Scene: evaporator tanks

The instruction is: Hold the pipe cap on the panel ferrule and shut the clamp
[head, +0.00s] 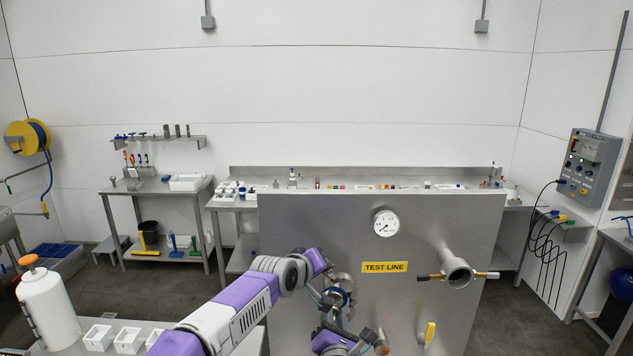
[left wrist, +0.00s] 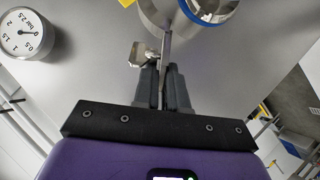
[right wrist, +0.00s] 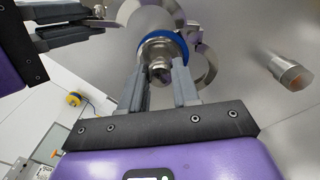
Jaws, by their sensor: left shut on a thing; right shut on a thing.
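The pipe cap (right wrist: 160,60), a metal piece with a blue ring (right wrist: 168,40), is between the fingers of my right gripper (right wrist: 163,76). It faces the panel ferrule, which is mostly hidden; I cannot tell whether they touch all round. The metal clamp (right wrist: 207,68) hangs open, with a curved half beside the cap. In the left wrist view my left gripper (left wrist: 163,72) is shut on a thin metal part of the clamp (left wrist: 167,48), beside its nut (left wrist: 138,54). The blue ring (left wrist: 207,12) shows just above. In the head view the clamp (head: 341,282) is partly covered by my grippers.
The steel panel (head: 420,215) carries a gauge (head: 386,223), a yellow TEST LINE label (head: 385,267), a pipe fitting with side handles (head: 457,272) and a yellow-handled valve (head: 430,332). A short pipe stub (right wrist: 291,72) sticks out near the right gripper.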

